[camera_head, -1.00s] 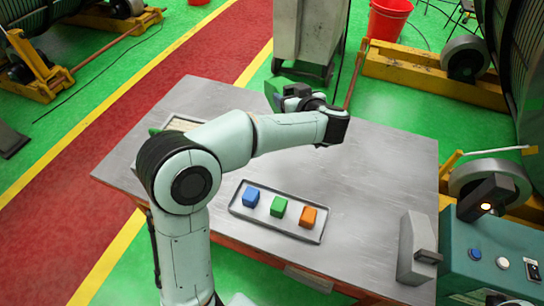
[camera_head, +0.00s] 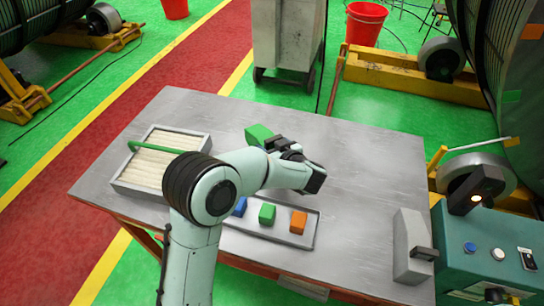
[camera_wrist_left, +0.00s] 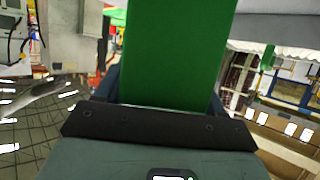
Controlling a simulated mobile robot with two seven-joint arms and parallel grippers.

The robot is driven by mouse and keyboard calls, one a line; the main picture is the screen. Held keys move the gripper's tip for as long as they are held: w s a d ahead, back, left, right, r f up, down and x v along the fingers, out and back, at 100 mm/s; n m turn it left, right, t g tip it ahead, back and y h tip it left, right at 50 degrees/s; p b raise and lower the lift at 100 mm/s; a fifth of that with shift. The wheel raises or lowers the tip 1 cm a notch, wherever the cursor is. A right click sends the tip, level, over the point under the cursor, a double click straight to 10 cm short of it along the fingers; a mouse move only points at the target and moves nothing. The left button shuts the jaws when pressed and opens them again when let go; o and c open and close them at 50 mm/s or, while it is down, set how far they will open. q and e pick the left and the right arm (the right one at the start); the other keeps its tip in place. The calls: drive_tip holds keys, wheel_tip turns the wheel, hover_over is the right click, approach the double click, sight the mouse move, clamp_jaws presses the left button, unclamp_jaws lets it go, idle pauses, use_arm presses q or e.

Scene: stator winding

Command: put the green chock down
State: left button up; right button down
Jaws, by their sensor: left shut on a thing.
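The green chock (camera_head: 258,134) shows near the far edge of the grey table (camera_head: 350,170) in the head view. My left gripper (camera_head: 279,143) is shut on it. In the left wrist view the chock (camera_wrist_left: 178,50) is a large green block standing between the two dark fingers (camera_wrist_left: 165,95). Whether its underside touches the table is hidden. My right gripper is in neither view.
A shallow tray (camera_head: 272,236) near the table's front holds a blue, a green and an orange block. A box with white strips (camera_head: 150,168) and a green bar sits at left. A grey block-shaped device (camera_head: 411,245) stands at right. The table's right middle is clear.

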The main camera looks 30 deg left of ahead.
use_arm(q)
drive_tip(key=shift+f+b, duration=0.3)
drive_tip(key=shift+f, duration=1.65)
drive_tip(key=shift+f, duration=0.15)
drive_tip(key=o, duration=1.2)
drive_tip(key=shift+f, duration=0.1)
drive_tip(key=shift+c, duration=0.2)
